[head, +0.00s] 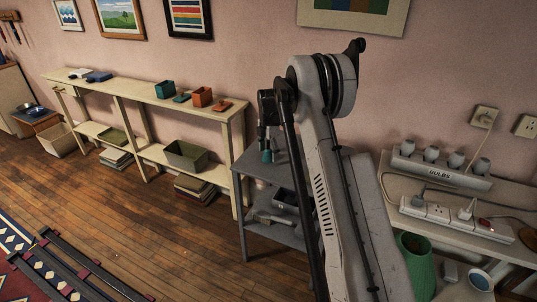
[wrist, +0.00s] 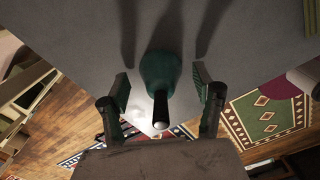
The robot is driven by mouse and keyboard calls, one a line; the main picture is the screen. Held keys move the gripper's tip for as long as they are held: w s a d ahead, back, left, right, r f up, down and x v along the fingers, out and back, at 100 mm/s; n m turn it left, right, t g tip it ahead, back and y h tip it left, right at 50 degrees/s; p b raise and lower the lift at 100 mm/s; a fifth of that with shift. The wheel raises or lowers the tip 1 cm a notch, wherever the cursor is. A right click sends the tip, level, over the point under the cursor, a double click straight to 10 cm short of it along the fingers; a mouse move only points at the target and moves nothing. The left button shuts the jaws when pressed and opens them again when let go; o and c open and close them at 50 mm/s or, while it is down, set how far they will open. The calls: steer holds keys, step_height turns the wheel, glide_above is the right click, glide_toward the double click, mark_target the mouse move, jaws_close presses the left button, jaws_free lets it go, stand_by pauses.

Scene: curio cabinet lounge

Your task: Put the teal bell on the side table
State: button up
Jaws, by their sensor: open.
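The teal bell (head: 266,156) stands on the top of a grey shelved stand (head: 254,170), seen just below my gripper (head: 265,138) in the head view. In the wrist view the teal bell (wrist: 160,72) lies between the two fingers of my gripper (wrist: 161,88), with its dark handle and shiny tip pointing towards the camera. The fingers are open, with a gap on each side of the bell. The grey top (wrist: 240,40) shows around it. I cannot tell for certain which piece of furniture is the side table; a small wooden table (head: 46,122) stands at the far left.
A long cream shelf (head: 140,90) with small boxes runs along the wall to the left. Wooden floor (head: 150,225) is clear between the shelf and the rug.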

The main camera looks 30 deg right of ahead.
step_height(320, 180, up, 11)
steer(key=shift+f+p, duration=0.1)
steer(key=shift+p, duration=0.4)
steer(key=shift+s+a+r, duration=0.1)
steer(key=shift+r, duration=0.25)
steer(key=s+a+r+m+t, duration=0.2)
steer(key=s+a+r+m, duration=0.4)
steer(key=s+r, duration=0.4)
steer(key=s+a+r+m+t, duration=0.2)
steer(key=s+a+r+m, duration=0.2)
steer(key=s+a+r, duration=0.55)
steer(key=s+a+f+m+t, duration=0.1)
steer(key=s+a+f+m, duration=0.1)
steer(key=s, duration=0.6)
steer(key=s+a+f+m+t, duration=0.1)
steer(key=s+a+m, duration=0.2)
steer(key=s, duration=0.5)
steer(key=s+a+f+m+t, duration=0.1)
steer(key=s+m, duration=0.3)
steer(key=s, duration=0.5)
steer(key=shift+a+f+m, duration=0.4)
steer(key=shift+a+f, duration=0.4)
steer(key=shift+a, duration=0.1)
steer(key=shift+f, duration=0.1)
